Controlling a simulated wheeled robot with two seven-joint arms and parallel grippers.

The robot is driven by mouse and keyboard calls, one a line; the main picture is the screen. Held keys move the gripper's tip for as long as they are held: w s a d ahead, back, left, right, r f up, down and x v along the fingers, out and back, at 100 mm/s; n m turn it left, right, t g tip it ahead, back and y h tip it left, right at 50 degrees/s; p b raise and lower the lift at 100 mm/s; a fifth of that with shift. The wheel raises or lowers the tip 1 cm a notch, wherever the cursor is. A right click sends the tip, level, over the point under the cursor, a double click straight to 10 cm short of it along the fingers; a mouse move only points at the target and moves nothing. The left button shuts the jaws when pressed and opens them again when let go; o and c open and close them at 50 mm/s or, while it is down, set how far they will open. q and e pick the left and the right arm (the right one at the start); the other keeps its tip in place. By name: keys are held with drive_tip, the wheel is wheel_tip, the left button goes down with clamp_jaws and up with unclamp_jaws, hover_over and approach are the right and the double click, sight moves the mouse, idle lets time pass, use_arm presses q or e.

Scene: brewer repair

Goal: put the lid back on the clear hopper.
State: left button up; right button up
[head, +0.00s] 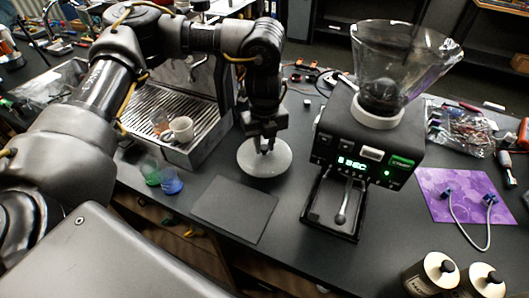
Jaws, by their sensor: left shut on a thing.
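The clear hopper (401,60) is a wide glass-like funnel on top of the black grinder (365,140), with its top uncovered. A round pale grey lid (264,162) is under my left gripper (265,145), left of the grinder. My left gripper points down and is shut on the lid at its middle; the gripper hides the part it grips. The lid is flat, at or just above the table; I cannot tell whether it touches. My right gripper is not in view.
A dark mat (235,208) lies in front of the lid. A purple mat (462,196) and two canisters (432,273) are at the right.

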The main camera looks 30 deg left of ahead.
sight(265, 147)
use_arm(q)
wheel_tip(265, 147, up, 6)
drive_tip(key=shift+f+b, duration=0.1)
drive_tip(key=shift+b, duration=0.2)
